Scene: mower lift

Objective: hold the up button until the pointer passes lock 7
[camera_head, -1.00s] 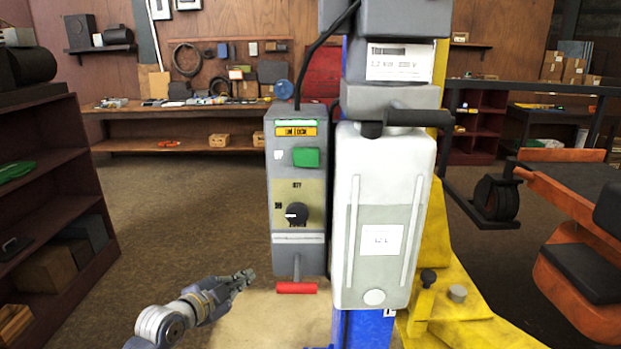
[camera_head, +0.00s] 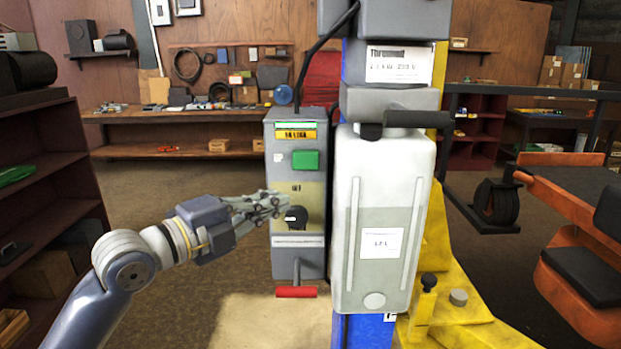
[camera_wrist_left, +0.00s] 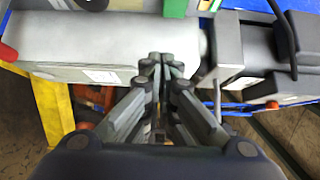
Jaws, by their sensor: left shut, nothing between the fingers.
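The grey control box (camera_head: 284,258) stands upright at the middle, with a green button (camera_head: 306,160) that is probably the up button. The green button also shows at the top of the left wrist view (camera_wrist_left: 174,8). Below it is a black rotary knob (camera_head: 297,215), and at the bottom a red-gripped lever (camera_head: 296,292). My left gripper (camera_head: 284,202) is shut and empty. In the head view it overlaps the box's left part beside the knob, below the green button; contact cannot be told. I cannot make out a pointer or lock numbers. My right gripper is not in view.
A white-grey housing (camera_head: 384,190) on a blue column (camera_head: 365,330) stands right of the box, with a black handle (camera_head: 417,119) above. A yellow base (camera_head: 450,325) and an orange mower (camera_head: 575,250) lie right. A dark red shelf (camera_head: 60,150) stands left.

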